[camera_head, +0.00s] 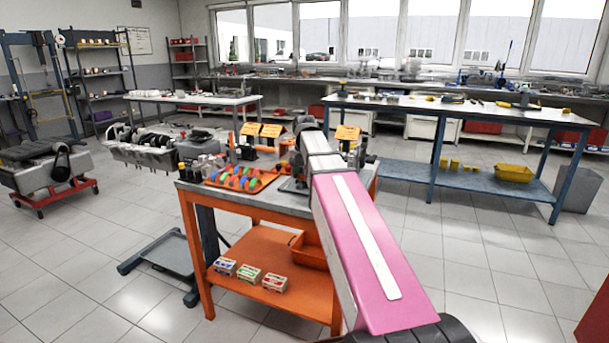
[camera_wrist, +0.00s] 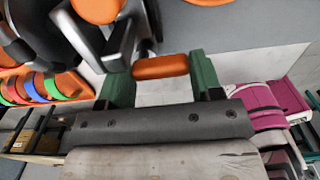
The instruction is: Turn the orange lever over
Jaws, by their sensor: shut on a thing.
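The orange lever (camera_wrist: 160,67) shows in the wrist view as a short rounded orange bar lying across between my fingers. My gripper (camera_wrist: 160,72) has two green fingers, one at each end of the bar, and is shut on it. A dark grey metal arm (camera_wrist: 123,47) stands beside the bar, with an orange round part (camera_wrist: 97,8) above it. In the head view my pink and white arm reaches over the orange workbench (camera_head: 262,243) and hides my gripper and the lever.
An orange tray (camera_head: 214,179) with coloured rings lies on the workbench's left; the rings also show in the wrist view. Orange-topped boxes (camera_head: 271,130) stand behind. Small boxes (camera_head: 249,275) and an orange bin (camera_head: 306,252) sit on the lower shelf. Open floor (camera_head: 480,235) lies to the right.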

